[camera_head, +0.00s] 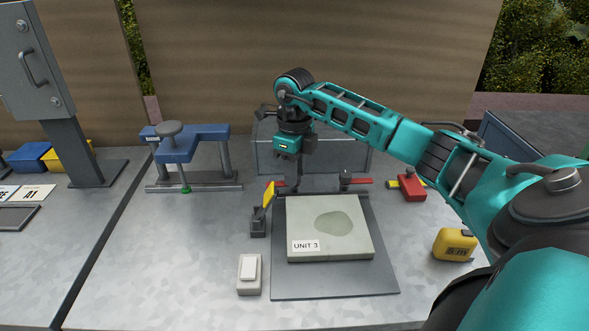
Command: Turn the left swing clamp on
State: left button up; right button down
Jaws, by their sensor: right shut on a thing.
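A pale grey slab labelled "UNIT 3" (329,230) lies on a dark plate (335,284). The left swing clamp (280,183) shows as a short red arm at the slab's back left, pointing left; its post and knob are mostly hidden by my gripper. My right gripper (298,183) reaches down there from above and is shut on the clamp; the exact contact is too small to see. The matching right swing clamp (357,181), with a dark knob and a red arm pointing right, stands at the slab's back right. My left gripper is out of view.
A dark-based lever with a yellow tip (266,198) stands left of the slab, close to my gripper. A white box (249,274), a yellow tape measure (454,245) and a red tool (411,187) lie around. A blue fixture (190,145) stands back left; left-centre table is clear.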

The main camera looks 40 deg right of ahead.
jog(key=n, duration=0.8)
jog(key=shift+n, duration=0.3)
jog(key=n, duration=0.4)
jog(key=shift+n, duration=2.3)
jog(key=c, duration=0.8)
grip_release()
jog(key=shift+c, duration=0.2)
